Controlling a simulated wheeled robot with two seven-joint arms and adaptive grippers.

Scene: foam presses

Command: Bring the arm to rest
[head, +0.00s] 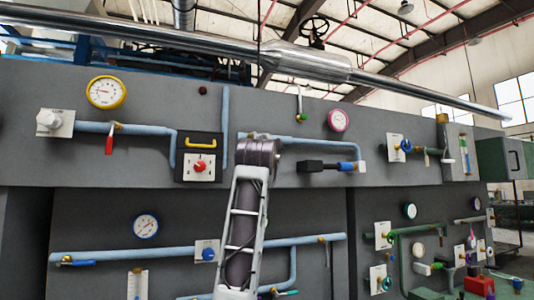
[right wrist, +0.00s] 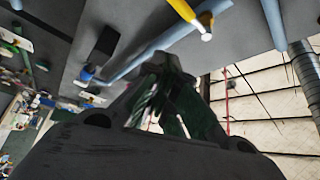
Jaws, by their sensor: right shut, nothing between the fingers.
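In the right wrist view my right gripper (right wrist: 165,62) is shut and empty, with its dark fingers pointing toward the grey panel. In the head view one of my arms rises in the middle, in front of the panel, as a pale ladder-like link topped by a dark round joint. No gripper fingers can be made out there. My left gripper is in neither view.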

